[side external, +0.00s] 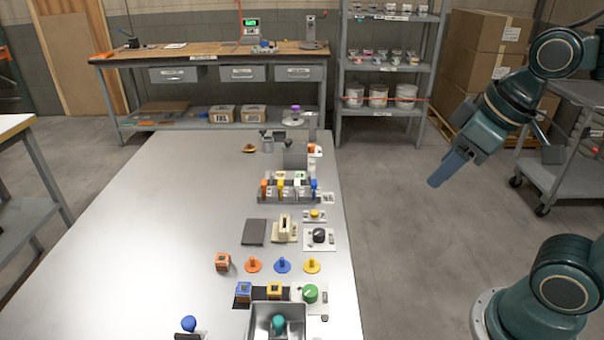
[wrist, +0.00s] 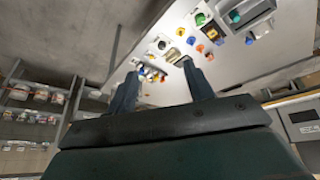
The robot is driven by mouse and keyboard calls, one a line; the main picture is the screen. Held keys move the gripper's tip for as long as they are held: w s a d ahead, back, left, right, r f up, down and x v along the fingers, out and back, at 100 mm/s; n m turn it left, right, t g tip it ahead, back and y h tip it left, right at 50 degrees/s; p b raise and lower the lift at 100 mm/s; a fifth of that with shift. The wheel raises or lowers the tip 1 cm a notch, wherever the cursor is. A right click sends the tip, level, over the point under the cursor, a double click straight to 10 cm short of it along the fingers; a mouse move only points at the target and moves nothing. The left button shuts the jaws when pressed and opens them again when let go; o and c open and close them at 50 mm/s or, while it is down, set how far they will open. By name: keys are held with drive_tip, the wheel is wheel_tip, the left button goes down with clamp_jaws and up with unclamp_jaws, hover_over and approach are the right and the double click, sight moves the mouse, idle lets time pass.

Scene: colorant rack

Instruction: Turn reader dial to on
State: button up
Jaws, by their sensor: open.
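Two dials show on the table. A black dial (side external: 319,236) sits on a white plate beside a cream slotted device (side external: 285,228); a green dial (side external: 310,294) sits on another white plate nearer the front. I cannot read which is labelled as the reader dial. In the wrist view the green dial (wrist: 200,19) and the black dial (wrist: 162,45) are small, beyond the fingers. My gripper (side external: 436,181) hangs in the air right of the table, well apart from both dials. Its fingers (wrist: 158,88) are spread and hold nothing.
The steel table (side external: 170,235) carries colored cones, cubes, a bottle rack (side external: 288,196) and a grey tray (side external: 258,322) along its right side. A yellow button (side external: 314,214) lies just behind the black dial. The table's left half is clear. Shelves and boxes stand behind.

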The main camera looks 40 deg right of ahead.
drive_tip(key=w+n+g, duration=0.1)
drive_tip(key=w+n, duration=0.3)
drive_tip(key=w, duration=0.4)
drive_tip(key=n+g, duration=0.4)
drive_tip(key=n, duration=0.6)
hover_over(319, 232)
wheel_tip(319, 232, down, 17)
wheel_tip(319, 232, down, 14)
drive_tip(key=shift+r, duration=0.15)
drive_tip(key=c, duration=1)
